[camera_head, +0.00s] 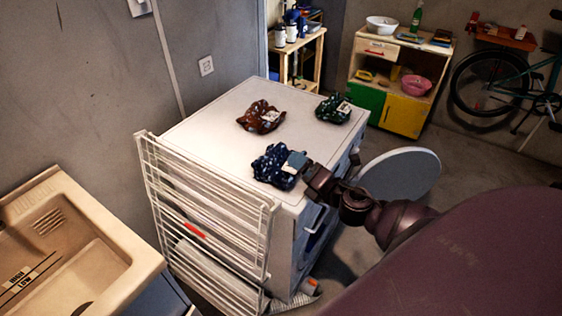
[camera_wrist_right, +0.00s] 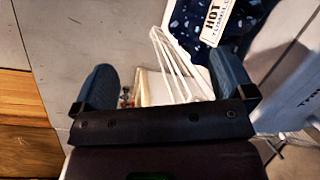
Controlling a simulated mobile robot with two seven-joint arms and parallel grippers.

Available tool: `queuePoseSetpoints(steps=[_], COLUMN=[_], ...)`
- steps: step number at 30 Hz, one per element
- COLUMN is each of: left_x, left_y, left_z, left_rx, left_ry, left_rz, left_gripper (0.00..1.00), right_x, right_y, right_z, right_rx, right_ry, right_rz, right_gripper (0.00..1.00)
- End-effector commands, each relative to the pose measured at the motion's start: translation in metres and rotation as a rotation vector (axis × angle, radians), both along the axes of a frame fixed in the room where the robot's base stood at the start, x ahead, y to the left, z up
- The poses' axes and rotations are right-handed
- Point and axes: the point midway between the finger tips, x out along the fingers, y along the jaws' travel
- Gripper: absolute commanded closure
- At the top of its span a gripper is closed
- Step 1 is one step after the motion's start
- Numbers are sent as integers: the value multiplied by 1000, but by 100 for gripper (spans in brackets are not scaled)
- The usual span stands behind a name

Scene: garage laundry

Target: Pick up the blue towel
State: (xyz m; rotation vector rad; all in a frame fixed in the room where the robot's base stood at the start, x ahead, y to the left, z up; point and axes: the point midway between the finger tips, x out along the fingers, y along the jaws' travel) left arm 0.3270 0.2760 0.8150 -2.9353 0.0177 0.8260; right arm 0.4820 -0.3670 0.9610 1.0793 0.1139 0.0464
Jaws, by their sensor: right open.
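The blue towel (camera_head: 268,168), dark with light spots, lies crumpled on the near right corner of the white machine top (camera_head: 205,130). My right gripper (camera_head: 297,163) is at its right side, with a blue-grey finger overlapping the towel in the head view. In the right wrist view the towel (camera_wrist_right: 185,16) with a white printed label is at the upper right, by the right finger. My right gripper (camera_wrist_right: 163,82) is open there, with no towel seen between its fingers. Whether a finger touches the towel, I cannot tell. My left gripper is out of view.
A red-brown cloth (camera_head: 261,117) and a dark green cloth (camera_head: 333,109) lie farther back on the machine. A white drying rack (camera_head: 205,205) stands against its near side, beside a beige sink (camera_head: 75,240). A round door (camera_head: 402,172) stands open at the right.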

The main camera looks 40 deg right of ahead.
Motion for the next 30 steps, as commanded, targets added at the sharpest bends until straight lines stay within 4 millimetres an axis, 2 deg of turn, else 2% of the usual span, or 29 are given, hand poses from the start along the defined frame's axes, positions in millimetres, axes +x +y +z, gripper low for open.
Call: queuePoseSetpoints(steps=[1,2,6,9,12,16,24,30], left_x=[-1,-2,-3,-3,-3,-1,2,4], left_y=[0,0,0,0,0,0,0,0], left_z=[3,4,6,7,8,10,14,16], left_rx=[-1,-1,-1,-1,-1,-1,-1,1], left_ry=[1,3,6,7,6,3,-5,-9], left_rz=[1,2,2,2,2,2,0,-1], left_gripper=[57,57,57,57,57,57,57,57], right_x=[13,18,35,42,45,51,81,92], right_y=[-5,-7,-23,-38,-49,-53,-37,-31], right_z=[10,12,13,12,10,7,-7,-13], right_rx=[-179,-284,-711,-922,-1052,-1114,-1115,-1114], right_ry=[-25,-37,-52,-41,-27,-17,-18,-17], right_rz=[95,151,377,487,554,589,588,589], right_gripper=[0,0,0,0,0,0,0,0])
